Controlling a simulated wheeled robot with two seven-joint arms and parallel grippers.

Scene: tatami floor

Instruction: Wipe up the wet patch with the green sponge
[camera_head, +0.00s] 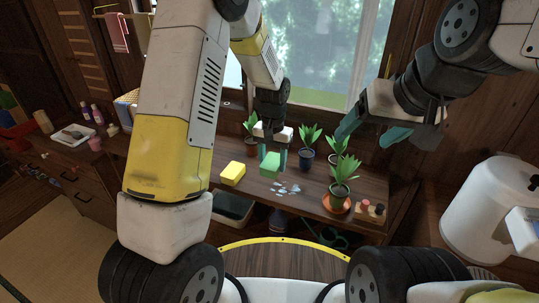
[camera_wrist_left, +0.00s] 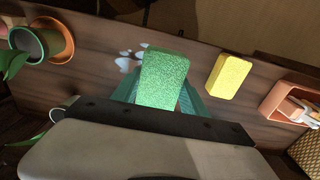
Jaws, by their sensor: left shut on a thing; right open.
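The green sponge (camera_head: 270,164) is held by my left gripper (camera_head: 272,158), whose fingers are shut on it, above the wooden counter or low on it; I cannot tell if it touches. In the left wrist view the green sponge (camera_wrist_left: 165,80) sits between the teal fingers (camera_wrist_left: 163,95). The wet patch (camera_head: 287,188) shows as several pale, shiny blotches on the wood, just in front and to the right of the sponge. It also shows in the left wrist view (camera_wrist_left: 128,62), partly hidden by the sponge. My right gripper (camera_head: 365,130) is open and empty, raised at the right.
A yellow sponge (camera_head: 232,173) lies left of the green one. Potted plants stand behind and to the right, one on an orange saucer (camera_head: 336,205). A window (camera_head: 325,50) is behind. A white tank (camera_head: 490,210) stands at the right.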

